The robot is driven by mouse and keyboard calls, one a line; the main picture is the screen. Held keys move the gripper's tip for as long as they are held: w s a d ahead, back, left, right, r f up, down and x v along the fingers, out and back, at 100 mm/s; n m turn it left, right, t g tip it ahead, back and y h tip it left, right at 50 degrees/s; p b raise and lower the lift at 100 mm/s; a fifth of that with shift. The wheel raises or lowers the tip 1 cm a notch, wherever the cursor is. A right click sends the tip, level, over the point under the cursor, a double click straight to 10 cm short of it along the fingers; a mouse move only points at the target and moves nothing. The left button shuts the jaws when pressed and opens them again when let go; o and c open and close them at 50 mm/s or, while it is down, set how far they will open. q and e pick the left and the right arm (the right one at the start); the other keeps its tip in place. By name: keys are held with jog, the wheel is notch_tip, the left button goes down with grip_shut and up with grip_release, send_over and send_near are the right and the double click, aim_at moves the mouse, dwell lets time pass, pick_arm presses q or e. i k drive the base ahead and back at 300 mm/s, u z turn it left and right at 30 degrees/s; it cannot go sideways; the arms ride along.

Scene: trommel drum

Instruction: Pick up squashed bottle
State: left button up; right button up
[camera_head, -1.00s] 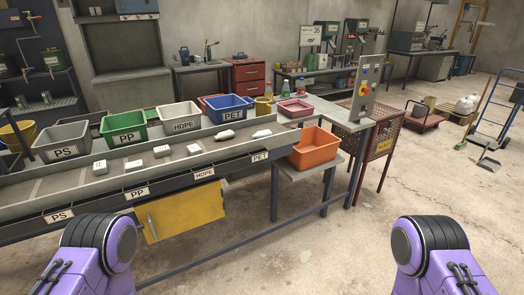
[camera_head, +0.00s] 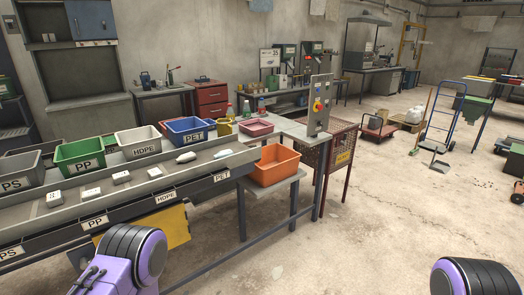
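Two pale, rounded, bottle-like pieces lie on the grey sorting belt (camera_head: 135,188) near its PET end. One is a white piece (camera_head: 186,157), and the other is a pale bluish-white piece (camera_head: 222,154) to its right. They are too small to tell which is the squashed bottle. Neither of my grippers is in view. Only purple and black links of my arms show at the bottom edge, the left one at lower left and the right one at lower right, both apart from the pieces.
Several white blocks (camera_head: 121,177) lie further left on the belt. Behind it stand a green PP bin (camera_head: 80,158), a white HDPE bin (camera_head: 139,144) and a blue PET bin (camera_head: 187,131). An orange bin (camera_head: 274,166) stands at the belt's right end. Open concrete floor lies right.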

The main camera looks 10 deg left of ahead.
aim_at(221, 154)
jog(key=z, duration=0.6)
jog(key=i, duration=1.85)
jog(key=u, duration=1)
jog(key=i, duration=0.7)
jog(key=u, duration=0.9)
